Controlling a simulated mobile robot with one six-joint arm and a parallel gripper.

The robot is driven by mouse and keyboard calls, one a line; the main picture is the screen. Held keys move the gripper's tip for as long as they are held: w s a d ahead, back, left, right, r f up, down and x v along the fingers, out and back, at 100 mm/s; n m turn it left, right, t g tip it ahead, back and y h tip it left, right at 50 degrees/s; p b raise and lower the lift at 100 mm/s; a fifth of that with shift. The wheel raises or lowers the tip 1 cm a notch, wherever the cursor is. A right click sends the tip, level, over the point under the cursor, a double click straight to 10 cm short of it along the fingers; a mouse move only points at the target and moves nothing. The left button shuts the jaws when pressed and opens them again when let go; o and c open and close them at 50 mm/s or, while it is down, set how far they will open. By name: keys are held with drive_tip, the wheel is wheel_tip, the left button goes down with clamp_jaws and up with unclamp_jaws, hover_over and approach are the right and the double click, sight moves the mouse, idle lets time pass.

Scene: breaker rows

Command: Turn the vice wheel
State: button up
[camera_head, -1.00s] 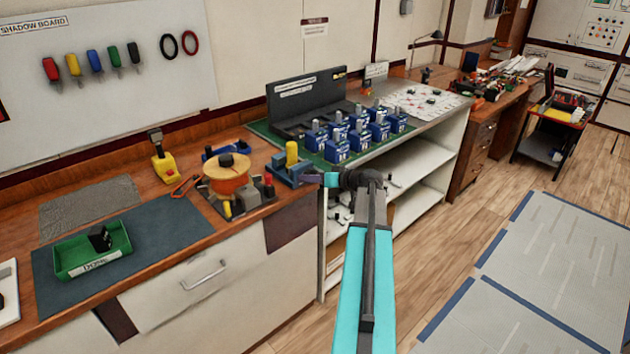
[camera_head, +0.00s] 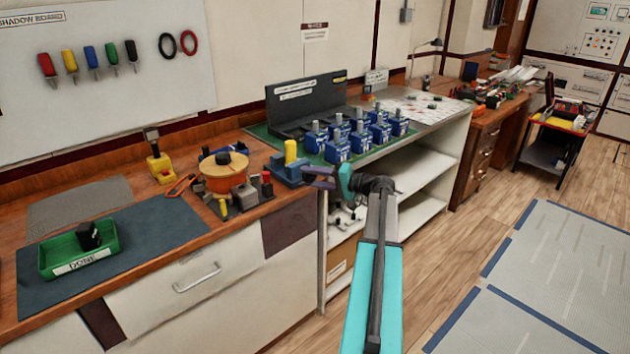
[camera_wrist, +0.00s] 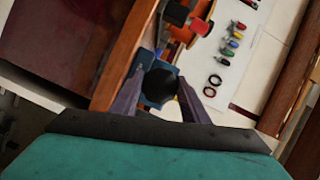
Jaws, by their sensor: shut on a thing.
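The blue vice (camera_head: 286,170) stands at the right front corner of the wooden bench and holds an upright yellow cylinder (camera_head: 291,152). In the wrist view, the black round vice wheel (camera_wrist: 159,86) sits between the two purple fingers of my gripper (camera_wrist: 161,80), with part of the blue vice (camera_wrist: 143,62) behind it. My gripper (camera_head: 309,176) reaches the vice from the right in the head view and is shut on the wheel.
An orange spool (camera_head: 225,175) stands just left of the vice. Several blue breakers (camera_head: 338,150) stand on the green mat behind it. A green tray (camera_head: 78,258) lies at the left. A shelf unit (camera_head: 425,185) is behind my arm; open floor lies to the right.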

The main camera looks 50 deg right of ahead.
drive_tip(key=m+t+y+b, duration=0.1)
drive_tip(key=m, duration=0.3)
drive_tip(key=shift+a+f, duration=0.1)
drive_tip(key=shift+f, duration=0.05)
idle(0.4)
drive_tip(key=o, duration=1.1)
drive_tip(key=shift+t, duration=0.3)
drive_tip(key=shift+c, duration=0.2)
drive_tip(key=b+v, duration=0.2)
drive_tip(key=v, duration=1.2)
